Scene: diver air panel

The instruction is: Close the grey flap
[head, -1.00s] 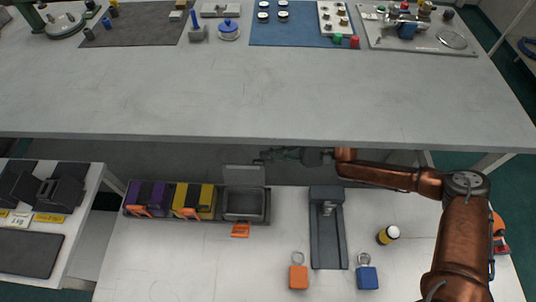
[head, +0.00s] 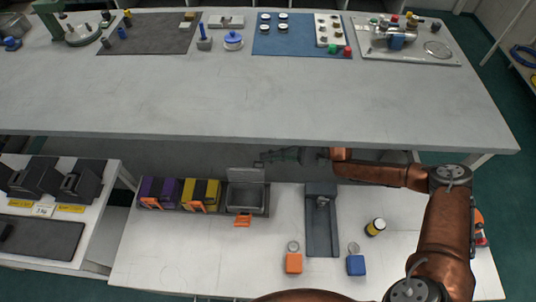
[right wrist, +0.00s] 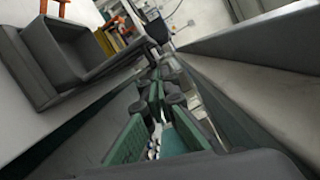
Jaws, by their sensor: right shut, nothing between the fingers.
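The grey flap (head: 246,175) stands raised at the back edge of an open grey bin (head: 245,199), the rightmost in a row on the lower white table. My right gripper (head: 261,159) reaches in from the right, just behind and above the flap, under the front edge of the upper bench. Its fingers are shut and empty. In the right wrist view the fingers (right wrist: 156,88) point along the gap behind the flap (right wrist: 118,58), with the bin (right wrist: 58,62) at left. Whether they touch the flap I cannot tell. My left gripper is out of view.
Purple (head: 158,192) and yellow (head: 201,195) bins stand left of the grey bin. A dark grey holder (head: 321,225) stands at its right, with a small yellow-and-black jar (head: 375,227) and orange and blue tags in front. The upper bench (head: 260,95) overhangs the gripper.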

